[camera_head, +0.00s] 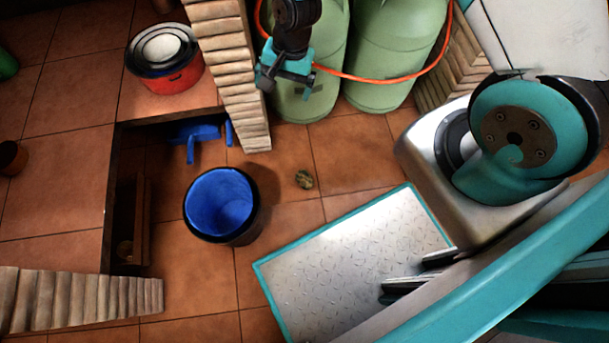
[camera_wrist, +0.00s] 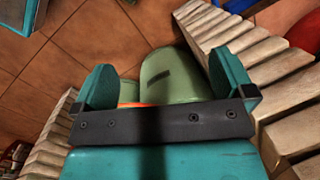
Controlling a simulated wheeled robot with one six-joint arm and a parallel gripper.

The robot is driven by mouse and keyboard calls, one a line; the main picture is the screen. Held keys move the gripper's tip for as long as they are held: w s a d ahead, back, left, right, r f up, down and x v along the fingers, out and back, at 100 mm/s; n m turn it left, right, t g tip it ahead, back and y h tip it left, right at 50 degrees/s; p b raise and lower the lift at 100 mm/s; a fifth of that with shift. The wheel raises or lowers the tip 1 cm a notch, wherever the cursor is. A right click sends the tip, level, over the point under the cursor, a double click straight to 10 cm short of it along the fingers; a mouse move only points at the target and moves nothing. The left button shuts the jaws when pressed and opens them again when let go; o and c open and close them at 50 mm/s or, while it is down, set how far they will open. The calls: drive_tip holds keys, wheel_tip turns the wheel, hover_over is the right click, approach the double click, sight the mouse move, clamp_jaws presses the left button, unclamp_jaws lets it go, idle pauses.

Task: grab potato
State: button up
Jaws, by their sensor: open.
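A small, roundish, mottled brown-green lump (camera_head: 305,180), which looks like the potato, lies on the tiled floor in the head view. It is just right of a blue-lined dark bucket (camera_head: 222,204). My gripper (camera_head: 286,84) is at the top of the head view, in front of the green gas cylinders and above and beyond the lump. In the wrist view my gripper (camera_wrist: 165,80) has its two teal fingers wide apart with nothing held between them. A green cylinder (camera_wrist: 168,75) lies behind the fingers there. I cannot make out the lump in the wrist view.
Green gas cylinders (camera_head: 378,50) with an orange hose stand at the back. A brick pillar (camera_head: 232,75) is left of them. A red pot (camera_head: 172,82) sits on the tiled counter (camera_head: 60,180). Floor around the lump is open.

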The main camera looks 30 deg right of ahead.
sight(305, 176)
drive_tip(key=s+d+f+m+b, duration=0.1)
drive_tip(key=f+b, duration=0.4)
drive_tip(key=f, duration=0.8)
drive_tip(key=s+d+f+m+b, duration=0.1)
drive_tip(key=f+b, duration=0.4)
drive_tip(key=f, duration=0.9)
drive_tip(key=s+d+f+m+h+b, duration=0.1)
drive_tip(key=f+b, duration=0.4)
drive_tip(key=f, duration=0.8)
drive_tip(key=shift+s+f+m+b, duration=0.2)
drive_tip(key=shift+s+m+b, duration=0.2)
drive_tip(key=shift+s+m, duration=0.55)
drive_tip(key=f+b, duration=0.1)
drive_tip(key=f, duration=0.1)
drive_tip(key=f+b, duration=0.1)
drive_tip(key=b, duration=0.1)
drive_tip(key=f+b, duration=0.1)
drive_tip(key=f, duration=0.1)
drive_tip(key=shift+s+a+f, duration=0.35)
drive_tip(key=shift+s+a, duration=0.05)
drive_tip(key=shift+r, duration=0.1)
drive_tip(key=c, duration=0.9)
drive_tip(key=shift+o, duration=0.2)
drive_tip(key=shift+r, duration=0.15)
